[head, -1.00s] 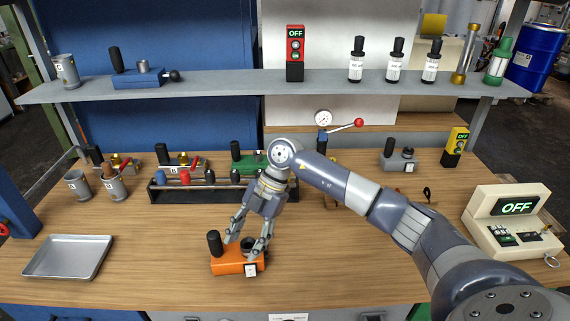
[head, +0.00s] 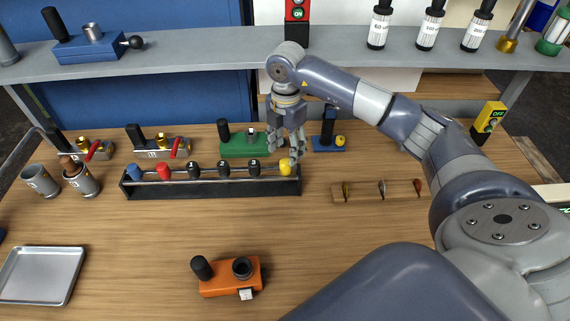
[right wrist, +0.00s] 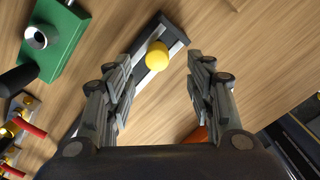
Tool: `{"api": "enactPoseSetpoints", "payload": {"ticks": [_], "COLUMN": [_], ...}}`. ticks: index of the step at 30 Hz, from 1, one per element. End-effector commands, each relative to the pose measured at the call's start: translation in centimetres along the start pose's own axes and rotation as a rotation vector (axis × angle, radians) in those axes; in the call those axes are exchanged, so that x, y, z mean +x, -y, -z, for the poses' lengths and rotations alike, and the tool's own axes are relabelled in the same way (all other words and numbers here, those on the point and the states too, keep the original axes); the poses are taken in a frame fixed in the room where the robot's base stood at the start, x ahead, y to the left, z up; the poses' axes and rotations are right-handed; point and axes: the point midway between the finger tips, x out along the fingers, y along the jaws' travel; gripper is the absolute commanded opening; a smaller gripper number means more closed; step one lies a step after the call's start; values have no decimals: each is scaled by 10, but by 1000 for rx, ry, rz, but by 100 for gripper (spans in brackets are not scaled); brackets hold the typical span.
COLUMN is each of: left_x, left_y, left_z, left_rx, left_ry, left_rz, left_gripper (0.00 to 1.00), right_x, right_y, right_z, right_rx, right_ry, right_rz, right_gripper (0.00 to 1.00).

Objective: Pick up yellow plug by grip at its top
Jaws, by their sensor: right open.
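The yellow plug (head: 285,166) stands at the right end of a black rack (head: 215,189) on the bench. In the right wrist view the yellow plug (right wrist: 157,55) shows as a round yellow top at the rack's end, beyond and between the two spread fingers. My right gripper (head: 287,155) is open and empty, pointing down just above and behind the yellow plug. It also shows in the right wrist view (right wrist: 160,98), with nothing between its fingers. I cannot tell the exact height gap to the plug. My left gripper is not in view.
Other plugs, blue, red and black, fill the rack to the left. A green block (head: 240,147) and a blue fixture (head: 329,140) stand close behind. An orange block (head: 229,277) sits in front, and a small wooden rack (head: 377,190) to the right. The shelf (head: 200,57) is overhead.

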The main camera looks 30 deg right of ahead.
Motion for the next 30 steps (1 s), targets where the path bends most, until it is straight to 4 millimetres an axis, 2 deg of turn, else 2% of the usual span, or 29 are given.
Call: {"api": "enactPoseSetpoints", "payload": {"ticks": [5, 8, 12, 15, 24, 26, 30], "left_x": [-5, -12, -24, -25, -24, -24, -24], "left_y": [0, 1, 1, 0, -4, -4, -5], "left_z": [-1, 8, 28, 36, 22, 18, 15], "left_rx": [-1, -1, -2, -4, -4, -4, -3], "left_ry": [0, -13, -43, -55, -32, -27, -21], "left_rz": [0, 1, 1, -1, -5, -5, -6], "left_gripper": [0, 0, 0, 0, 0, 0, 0], "right_x": [14, 23, 44, 58, 66, 66, 65], "right_y": [0, 0, -2, -2, -3, -3, -3], "right_z": [0, 1, 1, 0, 0, 0, 0], "right_rx": [0, 0, 0, 0, -1, -1, -1], "right_ry": [0, -1, -2, -2, 0, 0, 0], "right_rz": [1, 3, 4, 1, -2, -2, -2], "right_gripper": [50, 50, 50, 50, 50, 38, 7]}}
